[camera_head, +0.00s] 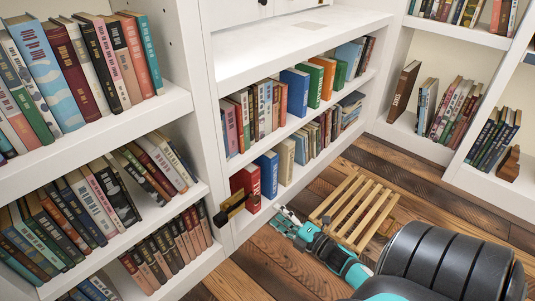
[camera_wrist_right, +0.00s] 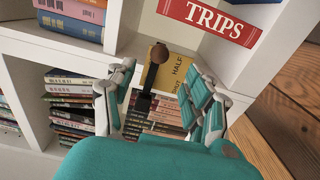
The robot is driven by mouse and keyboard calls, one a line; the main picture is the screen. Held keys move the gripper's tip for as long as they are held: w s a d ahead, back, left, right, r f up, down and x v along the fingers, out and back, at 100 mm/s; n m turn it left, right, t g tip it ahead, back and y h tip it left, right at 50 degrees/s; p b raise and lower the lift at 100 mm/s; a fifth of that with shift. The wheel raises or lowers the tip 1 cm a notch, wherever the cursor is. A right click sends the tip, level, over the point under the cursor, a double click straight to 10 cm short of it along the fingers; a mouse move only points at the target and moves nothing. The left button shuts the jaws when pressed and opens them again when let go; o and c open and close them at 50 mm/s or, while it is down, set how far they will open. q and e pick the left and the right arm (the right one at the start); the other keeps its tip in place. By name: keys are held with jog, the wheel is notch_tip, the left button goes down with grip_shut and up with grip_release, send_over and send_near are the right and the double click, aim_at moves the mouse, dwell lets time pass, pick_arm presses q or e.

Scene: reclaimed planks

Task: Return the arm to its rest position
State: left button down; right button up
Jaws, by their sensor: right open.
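My right gripper (camera_head: 284,217) is open and empty, low over the plank floor in front of the middle bookcase. In the right wrist view its spread fingers (camera_wrist_right: 160,78) show with nothing held between them. Beyond them is a dark, round-ended thing (camera_wrist_right: 155,55) on a black stem, in front of a yellow panel with lettering (camera_wrist_right: 178,68). In the head view a black knob-like thing (camera_head: 221,218) sticks out at the bookcase's corner post, apart from the gripper. My left gripper is not in view.
White bookcases (camera_head: 290,50) full of books stand left, ahead and right. A slatted wooden rack (camera_head: 356,208) lies on the floor beside my right gripper. A red book lettered TRIPS (camera_wrist_right: 213,18) is on a shelf above. Bare planks (camera_head: 300,270) lie around the gripper.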

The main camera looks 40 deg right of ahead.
jog(key=shift+s+d, duration=0.1)
jog(key=shift+s, duration=0.95)
